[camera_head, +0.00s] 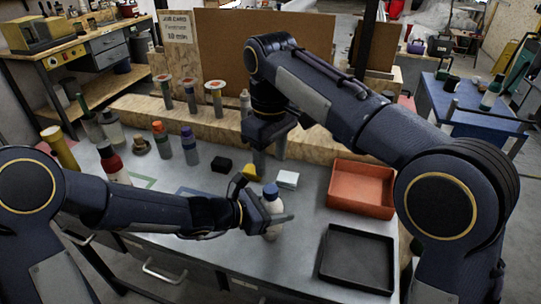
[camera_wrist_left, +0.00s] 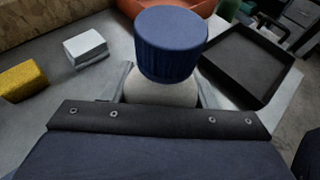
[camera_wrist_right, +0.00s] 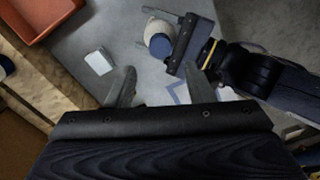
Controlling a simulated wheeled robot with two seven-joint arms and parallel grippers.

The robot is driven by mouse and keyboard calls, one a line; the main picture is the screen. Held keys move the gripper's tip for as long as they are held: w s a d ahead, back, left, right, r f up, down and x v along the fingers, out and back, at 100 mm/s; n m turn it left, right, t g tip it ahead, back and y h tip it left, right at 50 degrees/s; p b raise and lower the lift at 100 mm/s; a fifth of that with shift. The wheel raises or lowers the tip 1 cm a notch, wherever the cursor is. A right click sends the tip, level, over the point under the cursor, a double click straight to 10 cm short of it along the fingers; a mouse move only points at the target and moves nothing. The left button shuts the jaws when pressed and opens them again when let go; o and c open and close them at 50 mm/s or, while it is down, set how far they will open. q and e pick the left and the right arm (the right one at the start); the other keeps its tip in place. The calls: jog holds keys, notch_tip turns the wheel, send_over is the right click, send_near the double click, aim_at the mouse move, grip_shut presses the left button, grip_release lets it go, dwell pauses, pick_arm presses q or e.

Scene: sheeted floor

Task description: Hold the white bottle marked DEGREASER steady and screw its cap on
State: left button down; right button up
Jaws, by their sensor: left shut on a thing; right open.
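The white bottle (camera_head: 272,226) stands upright near the table's front, with a blue cap (camera_head: 270,190) on its top. In the left wrist view the ribbed cap (camera_wrist_left: 172,45) sits above the pale bottle shoulder (camera_wrist_left: 160,93). I cannot tell how tightly it sits, and no label is readable. My left gripper (camera_head: 277,218) is shut around the bottle below the cap. My right gripper (camera_head: 269,160) is open and empty, pointing down behind and above the bottle. In the right wrist view the bottle (camera_wrist_right: 151,28) and cap (camera_wrist_right: 160,45) lie beyond my open right fingers (camera_wrist_right: 158,84).
An orange tray (camera_head: 361,190) and a black tray (camera_head: 356,262) are to the right. Several other bottles stand at the left, with a wooden ledge behind.

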aim_at(271, 188)
jog(key=shift+f, duration=4.05)
jog(key=c, duration=1)
jog(key=m, duration=0.5)
jog(key=o, duration=1.1)
jog(key=shift+o, duration=0.2)
notch_tip(271, 188, up, 12)
